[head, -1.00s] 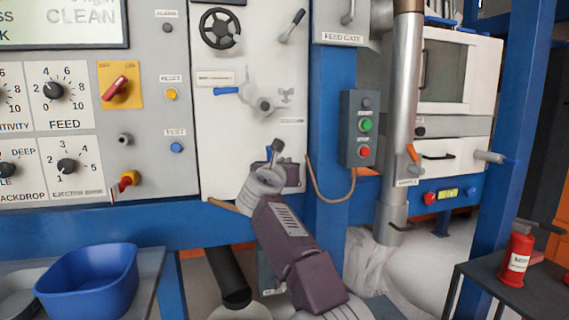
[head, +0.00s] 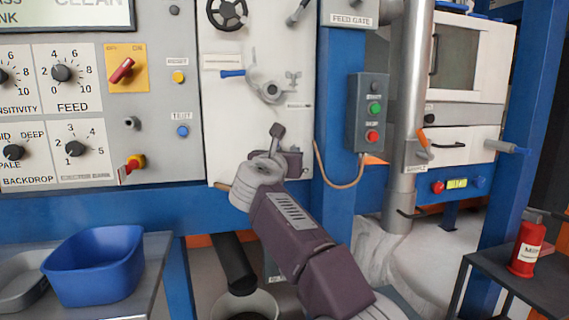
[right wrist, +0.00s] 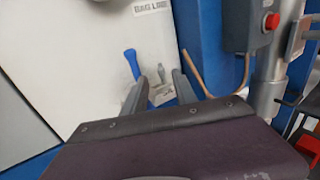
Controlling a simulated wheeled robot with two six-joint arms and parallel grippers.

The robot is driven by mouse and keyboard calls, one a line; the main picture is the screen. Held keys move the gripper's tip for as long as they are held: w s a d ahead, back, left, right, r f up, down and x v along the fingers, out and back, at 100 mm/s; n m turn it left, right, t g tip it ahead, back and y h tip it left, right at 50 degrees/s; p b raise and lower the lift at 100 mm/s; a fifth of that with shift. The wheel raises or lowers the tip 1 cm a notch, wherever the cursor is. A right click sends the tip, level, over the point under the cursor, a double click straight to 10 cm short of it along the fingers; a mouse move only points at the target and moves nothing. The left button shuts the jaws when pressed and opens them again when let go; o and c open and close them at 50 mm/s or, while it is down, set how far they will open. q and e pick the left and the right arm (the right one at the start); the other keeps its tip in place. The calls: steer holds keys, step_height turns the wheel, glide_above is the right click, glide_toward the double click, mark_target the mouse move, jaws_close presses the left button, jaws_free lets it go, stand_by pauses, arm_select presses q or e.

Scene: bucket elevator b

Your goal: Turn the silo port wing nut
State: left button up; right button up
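My left gripper is out of view.
A push-button box (head: 368,112) and a hanging cable (head: 338,186) are right of the panel. A blue tub (head: 93,266) stands on a bench at lower left. A red extinguisher (head: 527,247) stands at lower right. A control panel with knobs fills the left.

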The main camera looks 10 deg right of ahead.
steer(key=v, duration=0.3)
steer(key=shift+s, duration=0.1)
steer(key=shift+c, duration=0.5)
